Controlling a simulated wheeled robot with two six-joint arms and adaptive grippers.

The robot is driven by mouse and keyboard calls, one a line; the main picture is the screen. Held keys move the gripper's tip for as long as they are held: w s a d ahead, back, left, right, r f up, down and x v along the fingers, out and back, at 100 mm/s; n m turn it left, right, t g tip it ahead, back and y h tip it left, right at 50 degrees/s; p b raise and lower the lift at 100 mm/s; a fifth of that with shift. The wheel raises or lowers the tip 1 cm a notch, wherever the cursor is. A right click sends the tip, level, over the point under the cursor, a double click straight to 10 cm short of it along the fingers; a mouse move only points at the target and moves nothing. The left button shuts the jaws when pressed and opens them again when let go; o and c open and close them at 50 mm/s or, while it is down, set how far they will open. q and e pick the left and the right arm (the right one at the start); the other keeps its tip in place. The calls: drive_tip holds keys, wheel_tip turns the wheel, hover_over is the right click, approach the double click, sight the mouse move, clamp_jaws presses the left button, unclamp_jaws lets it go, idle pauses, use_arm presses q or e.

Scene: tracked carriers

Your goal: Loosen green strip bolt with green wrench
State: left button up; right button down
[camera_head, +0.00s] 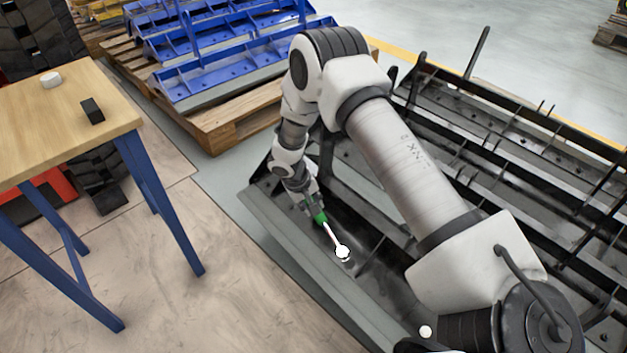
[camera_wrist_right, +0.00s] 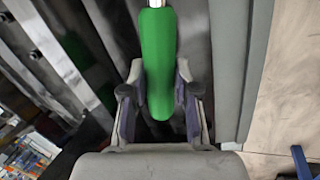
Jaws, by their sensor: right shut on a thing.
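My right gripper (camera_head: 313,203) is shut on the green handle of the green wrench (camera_head: 320,217). The wrench has a bright metal shaft and a round white-metal head, which points down and to the right in the head view. The head is over the dark inner channel of the black metal frame (camera_head: 272,205). In the right wrist view the green handle (camera_wrist_right: 157,60) stands between the two fingers of the gripper (camera_wrist_right: 158,105). The wrench head is out of that view. I cannot make out the green strip bolt. My left gripper is not in view.
A wooden table (camera_head: 60,125) with blue legs stands at the left, with a white block (camera_head: 51,80) and a black block (camera_head: 92,110) on it. Blue metal parts (camera_head: 225,75) rest on a wooden pallet (camera_head: 225,125) behind. The frame has upright ribs and rods. Floor at the front left is clear.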

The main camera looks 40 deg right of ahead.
drive_tip(key=shift+w+a+f+n, duration=0.1)
drive_tip(key=shift+a+f+n, duration=0.05)
drive_tip(key=shift+a+n, duration=0.4)
drive_tip(key=shift+a, duration=0.1)
drive_tip(key=shift+a+f+n+p, duration=0.25)
drive_tip(key=shift+a+n+p, duration=0.15)
drive_tip(key=shift+a+n, duration=0.25)
drive_tip(key=shift+a, duration=0.1)
drive_tip(key=shift+a+f, duration=0.1)
drive_tip(key=shift+a, duration=0.1)
drive_tip(key=shift+a+f+n, duration=0.15)
drive_tip(key=shift+a+n, duration=0.25)
drive_tip(key=shift+a, duration=0.05)
drive_tip(key=shift+a, duration=0.15)
drive_tip(key=shift+a+f+n+p, duration=0.3)
drive_tip(key=shift+a+n+p, duration=0.1)
drive_tip(key=shift+a+n, duration=0.2)
